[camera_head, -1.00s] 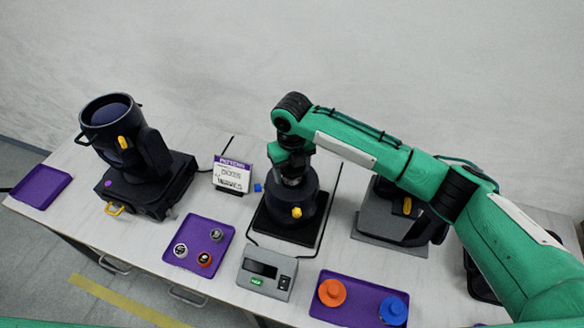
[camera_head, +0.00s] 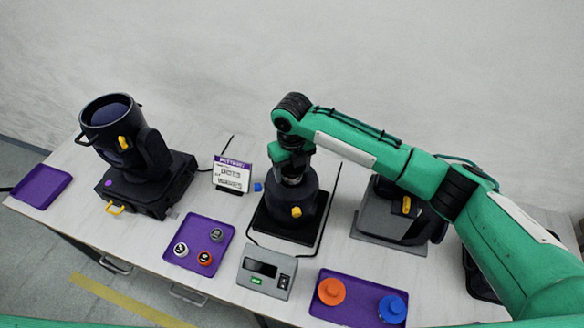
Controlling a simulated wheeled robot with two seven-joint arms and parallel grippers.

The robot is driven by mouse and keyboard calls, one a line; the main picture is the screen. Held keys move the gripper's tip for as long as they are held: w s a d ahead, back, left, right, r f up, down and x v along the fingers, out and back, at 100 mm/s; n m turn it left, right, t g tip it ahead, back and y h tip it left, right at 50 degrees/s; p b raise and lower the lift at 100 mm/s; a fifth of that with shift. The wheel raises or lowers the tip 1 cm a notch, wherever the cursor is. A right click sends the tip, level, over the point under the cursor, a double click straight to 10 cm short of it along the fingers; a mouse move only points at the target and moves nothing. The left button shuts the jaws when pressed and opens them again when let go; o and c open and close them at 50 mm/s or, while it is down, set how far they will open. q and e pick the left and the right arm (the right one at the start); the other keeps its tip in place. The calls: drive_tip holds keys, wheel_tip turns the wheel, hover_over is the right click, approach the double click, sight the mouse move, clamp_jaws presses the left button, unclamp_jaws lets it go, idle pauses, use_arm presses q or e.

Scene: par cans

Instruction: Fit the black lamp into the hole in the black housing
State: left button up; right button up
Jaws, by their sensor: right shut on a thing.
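The black housing (camera_head: 309,211) stands on a dark square pad in the middle of the table, with a yellow knob on its near side. My right gripper (camera_head: 292,177) points down right over the top of this housing. It is shut on a dark thing, taken as the black lamp, which is mostly hidden by the gripper and blends with the housing. The hole is hidden too, so I cannot tell how deep the lamp sits. My left gripper is not in view.
A purple tray (camera_head: 190,229) with several small round parts lies left of a grey tester (camera_head: 267,271). Another purple tray (camera_head: 357,309) holds an orange and a blue piece. A large black lamp fixture (camera_head: 150,180) stands left. A dark unit (camera_head: 385,215) stands behind my right arm.

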drive_tip(key=shift+f+b, duration=0.3)
drive_tip(key=shift+f, duration=0.4)
drive_tip(key=o, duration=1.2)
drive_tip(key=shift+r, duration=0.1)
drive_tip(key=shift+r, duration=0.3)
wheel_tip(320, 180, up, 12)
drive_tip(key=b, duration=0.4)
drive_tip(key=shift+r, duration=0.6)
drive_tip(key=shift+s, duration=0.1)
